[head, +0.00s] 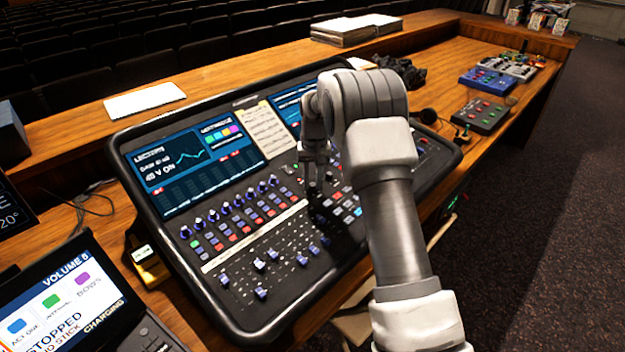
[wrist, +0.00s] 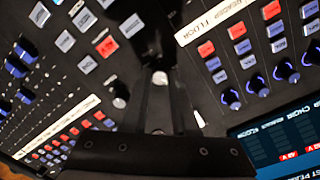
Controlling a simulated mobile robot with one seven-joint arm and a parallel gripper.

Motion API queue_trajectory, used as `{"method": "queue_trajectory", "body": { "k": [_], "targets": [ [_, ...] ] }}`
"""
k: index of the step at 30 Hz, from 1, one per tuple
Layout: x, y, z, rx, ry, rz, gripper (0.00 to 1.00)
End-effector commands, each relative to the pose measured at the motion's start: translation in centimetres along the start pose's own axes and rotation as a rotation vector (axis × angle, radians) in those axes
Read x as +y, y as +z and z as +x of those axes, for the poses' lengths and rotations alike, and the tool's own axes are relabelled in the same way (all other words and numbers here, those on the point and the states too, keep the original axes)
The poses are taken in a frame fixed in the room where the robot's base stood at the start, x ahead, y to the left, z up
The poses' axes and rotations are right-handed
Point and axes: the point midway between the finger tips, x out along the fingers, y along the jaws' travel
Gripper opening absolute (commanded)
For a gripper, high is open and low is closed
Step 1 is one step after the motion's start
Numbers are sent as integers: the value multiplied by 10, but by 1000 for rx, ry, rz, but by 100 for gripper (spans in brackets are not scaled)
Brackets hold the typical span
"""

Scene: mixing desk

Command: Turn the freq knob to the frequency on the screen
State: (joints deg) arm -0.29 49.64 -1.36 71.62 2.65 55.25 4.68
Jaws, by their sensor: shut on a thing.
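The mixing desk (head: 260,318) is a black console with rows of knobs, buttons and faders. My gripper (head: 316,200) points down onto the desk's middle, right of the blue-capped knob row. In the wrist view my gripper (wrist: 160,85) has its two dark fingers shut on a small light-topped knob (wrist: 160,78). The fingers hide most of it, and no label on it can be read. The right screen (head: 291,104) is partly hidden by my arm. I cannot read a frequency on either.
Another light-topped knob (wrist: 120,93) stands close left of my fingers in the wrist view, with lit buttons around. Small coloured boxes (head: 487,80) stand at the right. A white sheet (head: 145,100) lies behind the desk.

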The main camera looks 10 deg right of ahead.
Motion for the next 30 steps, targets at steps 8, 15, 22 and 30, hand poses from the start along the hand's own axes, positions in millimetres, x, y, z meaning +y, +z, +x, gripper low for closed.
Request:
{"method": "queue_trajectory", "body": {
  "k": [8,15,22,30],
  "targets": [
    [0,-1,-1,-10,-4,262,0],
    [1,-1,-2,-19,-9,489,0],
    [1,-1,-2,-28,-14,708,0],
    [2,-1,-2,-39,-19,964,0]
  ]
}}
